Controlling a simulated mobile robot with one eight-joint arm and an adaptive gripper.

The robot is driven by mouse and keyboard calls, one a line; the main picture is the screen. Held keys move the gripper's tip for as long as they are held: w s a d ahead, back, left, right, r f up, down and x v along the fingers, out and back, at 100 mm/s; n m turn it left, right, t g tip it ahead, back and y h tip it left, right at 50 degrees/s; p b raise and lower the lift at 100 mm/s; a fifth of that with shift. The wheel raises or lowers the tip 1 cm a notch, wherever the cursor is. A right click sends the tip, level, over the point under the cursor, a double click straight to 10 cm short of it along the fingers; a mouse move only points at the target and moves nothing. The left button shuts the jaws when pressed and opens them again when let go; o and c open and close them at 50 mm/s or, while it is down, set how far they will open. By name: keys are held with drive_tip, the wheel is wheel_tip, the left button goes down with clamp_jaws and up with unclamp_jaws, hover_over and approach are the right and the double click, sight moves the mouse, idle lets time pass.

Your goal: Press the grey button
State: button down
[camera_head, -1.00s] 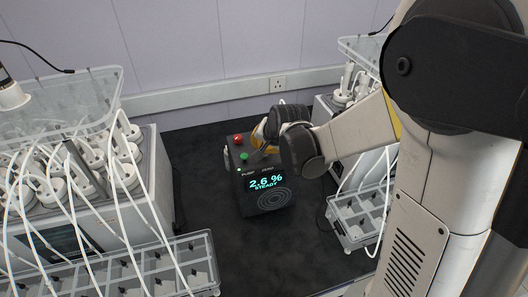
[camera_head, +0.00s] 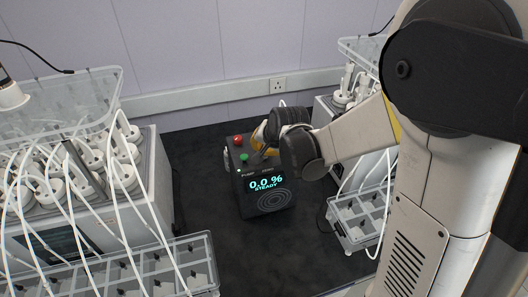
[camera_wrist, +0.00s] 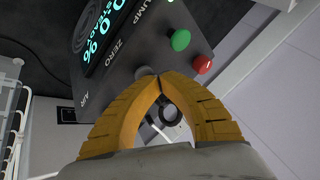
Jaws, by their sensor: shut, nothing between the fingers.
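The dark control box (camera_head: 266,200) stands on the black bench top, its screen (camera_head: 266,183) lit with "0.0 % STEADY". The screen also shows in the wrist view (camera_wrist: 103,30). My gripper (camera_wrist: 158,78) is shut and empty. Its yellow fingertips meet at the box's top panel, close to the "ZERO" label. A bit of the grey button (camera_wrist: 143,72) shows at the fingertips, which hide most of it. In the head view my wrist hides the grey button. Contact looks likely, but I cannot tell how far the button is pressed.
A green button (camera_wrist: 180,39) and a red button (camera_wrist: 203,65) sit beside the fingers on the same panel. White reactor units with tubes stand at left (camera_head: 85,190) and right. Clear sample trays (camera_head: 160,268) lie in front. Black bench shows around the box.

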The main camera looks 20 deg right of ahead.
drive_tip(key=shift+r+p, duration=0.85)
drive_tip(key=shift+r, duration=0.45)
wheel_tip(320, 180, up, 5)
drive_tip(key=p, duration=0.3)
drive_tip(key=shift+p, duration=0.35)
drive_tip(key=shift+s+f+b, duration=0.1)
drive_tip(key=shift+s+b, duration=0.05)
drive_tip(key=shift+b, duration=0.2)
drive_tip(key=s+f+n+b, duration=0.4)
drive_tip(key=s+f+b, duration=0.2)
drive_tip(key=s+b, duration=0.4)
drive_tip(key=s+f+n+b, duration=0.3)
drive_tip(key=s+f+b, duration=0.3)
drive_tip(key=s+b, duration=0.4)
drive_tip(key=s, duration=0.4)
drive_tip(key=shift+s+d+f+n+h, duration=0.2)
drive_tip(key=shift+s+f+n+h, duration=0.1)
drive_tip(key=shift+f+n+h, duration=0.1)
